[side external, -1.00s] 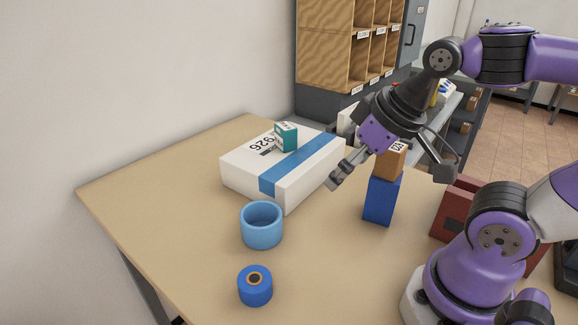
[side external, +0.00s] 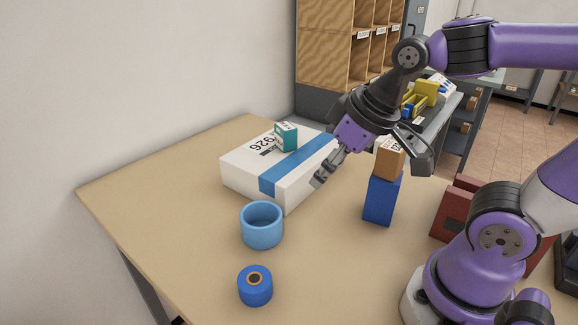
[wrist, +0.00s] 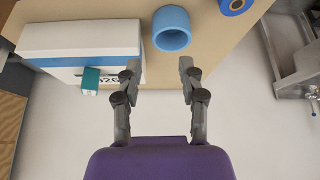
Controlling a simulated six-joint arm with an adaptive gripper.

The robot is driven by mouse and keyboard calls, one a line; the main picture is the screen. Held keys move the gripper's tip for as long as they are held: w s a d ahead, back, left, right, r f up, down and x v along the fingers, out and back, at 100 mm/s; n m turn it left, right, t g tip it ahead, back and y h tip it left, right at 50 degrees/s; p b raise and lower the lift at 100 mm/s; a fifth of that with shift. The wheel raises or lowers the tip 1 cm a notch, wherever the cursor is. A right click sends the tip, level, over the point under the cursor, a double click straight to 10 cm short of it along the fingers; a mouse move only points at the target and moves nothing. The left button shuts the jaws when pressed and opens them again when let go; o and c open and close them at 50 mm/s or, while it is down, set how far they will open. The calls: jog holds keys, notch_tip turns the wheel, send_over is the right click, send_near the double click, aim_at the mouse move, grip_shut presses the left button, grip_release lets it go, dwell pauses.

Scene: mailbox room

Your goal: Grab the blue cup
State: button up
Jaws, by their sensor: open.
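The light blue cup (side external: 262,226) stands upright on the table, in front of the white box. It also shows at the top middle of the wrist view (wrist: 172,30), beyond and between the fingertips. My gripper (side external: 370,165) is open and empty, in the air to the right of the cup and higher than it. In the wrist view its two fingers (wrist: 158,78) are spread apart, and nothing is between them.
A white box (side external: 237,178) with a blue stripe bears a small teal box (side external: 286,137). A blue roll (side external: 255,287) lies in front of the cup. An orange-brown box (side external: 389,160) sits on a blue box (side external: 382,200). A dark red object (side external: 455,210) stands to the right. The table's left part is clear.

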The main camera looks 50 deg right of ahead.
jog(key=w+a+f+n+g+y, duration=0.1)
jog(key=w+a+f+n, duration=0.25)
jog(key=w, duration=0.35)
send_over(256, 228)
jog(key=s+d, duration=0.1)
jog(key=s, duration=0.1)
notch_tip(256, 228, down, 5)
jog(key=shift+x, duration=3.15)
grip_shut()
